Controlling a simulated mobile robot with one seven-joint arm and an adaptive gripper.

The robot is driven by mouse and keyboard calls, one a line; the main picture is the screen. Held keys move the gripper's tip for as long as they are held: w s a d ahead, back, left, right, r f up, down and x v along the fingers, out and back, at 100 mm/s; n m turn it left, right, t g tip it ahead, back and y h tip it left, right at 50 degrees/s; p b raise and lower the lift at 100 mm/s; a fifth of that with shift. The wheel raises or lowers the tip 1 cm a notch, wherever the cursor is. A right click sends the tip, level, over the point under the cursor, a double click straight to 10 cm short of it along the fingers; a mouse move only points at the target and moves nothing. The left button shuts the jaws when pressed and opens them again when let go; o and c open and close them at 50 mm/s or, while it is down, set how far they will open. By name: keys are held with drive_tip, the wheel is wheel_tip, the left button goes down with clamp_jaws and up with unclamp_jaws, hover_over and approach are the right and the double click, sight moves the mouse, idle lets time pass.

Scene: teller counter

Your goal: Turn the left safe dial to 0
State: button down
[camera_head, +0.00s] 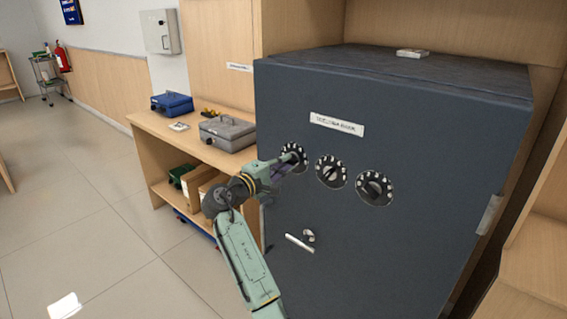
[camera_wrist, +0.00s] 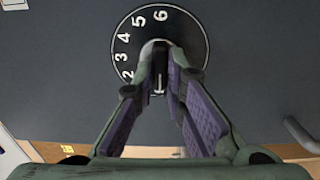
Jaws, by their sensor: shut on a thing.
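The left safe dial (camera_head: 293,155) is the leftmost of three black dials on the front of the dark safe (camera_head: 330,230). My gripper (camera_head: 284,162) reaches it from the left and covers part of it. In the wrist view the dial (camera_wrist: 190,30) shows the white numbers 2, 3, 4, 5 and 6 along its left and top edge. My gripper (camera_wrist: 160,75) is shut on the dial's knob, with a purple-padded finger on each side. The fingers hide the lower part of the dial, and I see no 0.
The middle dial (camera_head: 331,171) and right dial (camera_head: 374,187) sit close by to the right. A safe handle (camera_head: 299,243) sticks out below. A wooden table (camera_head: 190,138) with a grey cash box (camera_head: 227,132) and a blue box (camera_head: 172,103) stands left of the safe.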

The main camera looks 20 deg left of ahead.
idle(0.3)
drive_tip(key=c, duration=1.6)
unclamp_jaws()
drive_tip(key=shift+c, duration=0.2)
drive_tip(key=v, duration=1.2)
